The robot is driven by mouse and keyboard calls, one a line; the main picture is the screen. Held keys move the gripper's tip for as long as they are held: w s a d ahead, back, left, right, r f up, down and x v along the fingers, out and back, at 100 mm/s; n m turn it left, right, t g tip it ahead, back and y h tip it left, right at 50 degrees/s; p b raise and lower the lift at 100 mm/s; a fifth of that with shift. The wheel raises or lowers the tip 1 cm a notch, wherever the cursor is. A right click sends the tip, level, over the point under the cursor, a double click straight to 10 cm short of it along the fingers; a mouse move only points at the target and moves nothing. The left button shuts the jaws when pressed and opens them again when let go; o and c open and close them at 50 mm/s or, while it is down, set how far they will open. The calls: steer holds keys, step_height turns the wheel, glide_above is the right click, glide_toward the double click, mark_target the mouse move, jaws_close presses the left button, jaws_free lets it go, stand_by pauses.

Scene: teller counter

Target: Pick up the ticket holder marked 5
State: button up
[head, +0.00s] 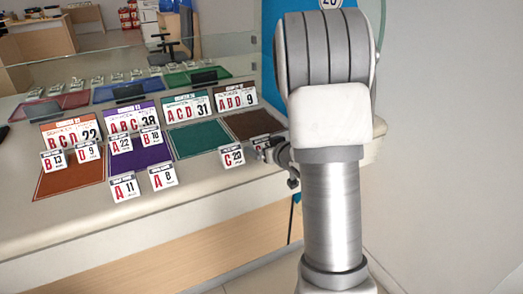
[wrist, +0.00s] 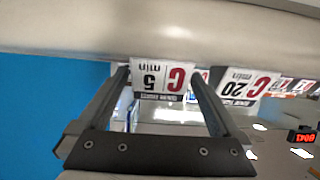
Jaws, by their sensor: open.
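The ticket holder marked C 5 (wrist: 160,77) is a small white card with a red C and a dark strip, upside down in the wrist view. It shows between the two fingertips of my gripper (wrist: 158,84), near the counter edge. My gripper is open, with one finger on each side of the card; I cannot tell whether either touches it. In the head view my gripper (head: 268,153) is at the counter's right end, mostly hidden by my arm, and the 5 cannot be made out there.
A ticket holder marked C 20 (head: 232,155) stands just left of my gripper; it also shows in the wrist view (wrist: 240,86). Other holders stand farther left, around the orange mat (head: 65,182) and purple mat (head: 145,160). Larger signs and a glass screen are behind.

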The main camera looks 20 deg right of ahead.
steer(key=shift+c, duration=0.3)
steer(key=c, duration=1.2)
